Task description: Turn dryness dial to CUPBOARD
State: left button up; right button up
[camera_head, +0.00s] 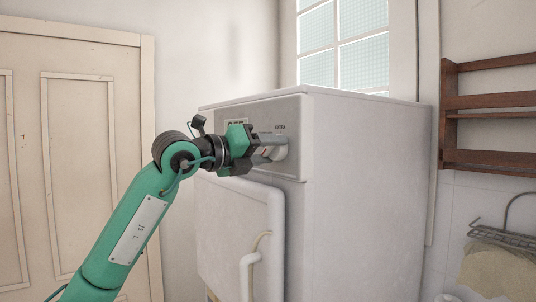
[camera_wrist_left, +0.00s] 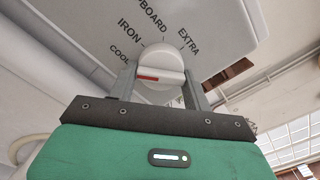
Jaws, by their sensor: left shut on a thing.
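The dryness dial (camera_wrist_left: 160,58) is a round white knob with a raised grip bar, on the white machine's front panel. In the left wrist view a red mark on the bar lies toward the left, below the word COOL. COOL, IRON, a partly cut-off word ending in PBOARD, and EXTRA are printed around the dial. My left gripper (camera_wrist_left: 160,84) is shut on the dial, one finger on each side of the bar. In the head view the dial (camera_head: 280,150) shows just past the tips of my left gripper (camera_head: 272,146). My right gripper is out of view.
The white machine (camera_head: 365,190) has a door (camera_head: 235,225) below the panel, with a pale curved handle (camera_head: 248,265). A wooden rack (camera_head: 490,102) and a wire shelf (camera_head: 500,237) are on the right wall. A cream door (camera_head: 75,130) stands at left.

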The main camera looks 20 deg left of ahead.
pick_arm(q)
jog(key=m+b, duration=0.1)
jog(key=m, duration=0.1)
jog(key=m+b, duration=0.2)
jog(key=shift+a+f, duration=0.1)
jog(key=shift+f, duration=0.1)
jog(key=m+b, duration=0.1)
jog(key=m, duration=0.1)
jog(key=shift+w+m, duration=0.1)
jog(key=shift+m, duration=0.3)
jog(key=m+b, duration=0.1)
jog(key=m, duration=0.1)
jog(key=shift+a+m, duration=0.1)
jog(key=shift+m, duration=0.2)
jog(key=m, duration=0.1)
jog(key=m+b, duration=0.1)
jog(key=m, duration=0.1)
jog(key=shift+w+a+r+m, duration=0.1)
jog(key=shift+r+m, duration=0.05)
jog(key=shift+m, duration=1.85)
jog(key=o, duration=1)
jog(key=shift+c, duration=0.2)
